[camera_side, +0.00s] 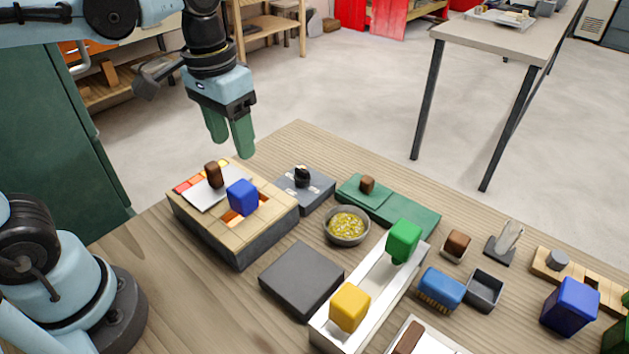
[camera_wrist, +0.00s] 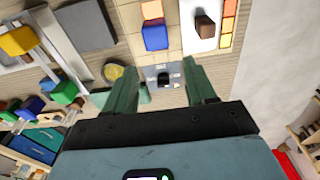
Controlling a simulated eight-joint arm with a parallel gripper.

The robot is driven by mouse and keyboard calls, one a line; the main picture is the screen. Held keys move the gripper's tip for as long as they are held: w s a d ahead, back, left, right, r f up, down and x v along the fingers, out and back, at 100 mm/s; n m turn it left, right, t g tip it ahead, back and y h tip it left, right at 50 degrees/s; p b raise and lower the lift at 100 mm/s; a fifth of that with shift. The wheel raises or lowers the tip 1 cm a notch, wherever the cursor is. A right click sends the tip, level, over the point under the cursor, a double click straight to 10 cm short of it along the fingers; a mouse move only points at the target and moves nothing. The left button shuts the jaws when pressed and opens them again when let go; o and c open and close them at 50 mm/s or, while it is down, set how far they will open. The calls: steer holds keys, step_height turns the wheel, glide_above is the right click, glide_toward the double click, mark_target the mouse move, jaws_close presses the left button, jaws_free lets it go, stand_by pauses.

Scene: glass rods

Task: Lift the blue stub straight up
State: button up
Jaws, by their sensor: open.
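The blue stub (camera_side: 242,197) stands upright in an orange-edged opening in the top of a tan tiled block (camera_side: 222,228) with dark grey sides. The stub's lower end is hidden in the opening. In the wrist view the blue stub (camera_wrist: 155,37) shows near the top, beyond the fingertips. My gripper (camera_side: 231,146) has two green fingers pointing down. It is above and behind the tan block, clear of the stub. The wrist view shows my gripper (camera_wrist: 161,74) with its fingers apart and nothing between them.
A white plate with a brown stub (camera_side: 213,175) lies beside the blue stub on the block. A grey plate with a black knob (camera_side: 302,177), a bowl of yellow bits (camera_side: 346,226) and a dark slab (camera_side: 301,279) are near. A white tray (camera_side: 375,292) holds yellow and green blocks.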

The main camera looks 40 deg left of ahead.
mark_target(241, 187)
steer(key=shift+g, duration=0.4)
steer(key=shift+s+d+f, duration=0.1)
steer(key=shift+d+f, duration=0.05)
steer(key=shift+f, duration=2.75)
steer(key=shift+s+d+f, duration=0.1)
steer(key=shift+d+f, duration=0.05)
steer(key=shift+f, duration=2.7)
steer(key=shift+c, duration=0.4)
steer(key=c, duration=0.6)
steer(key=shift+c, duration=0.2)
steer(key=shift+r, duration=0.15)
steer(key=shift+r, duration=0.85)
step_height(241, 187, up, 2)
steer(key=shift+r, duration=0.1)
steer(key=s+d+r, duration=0.7)
steer(key=d, duration=0.2)
steer(key=shift+s, duration=0.2)
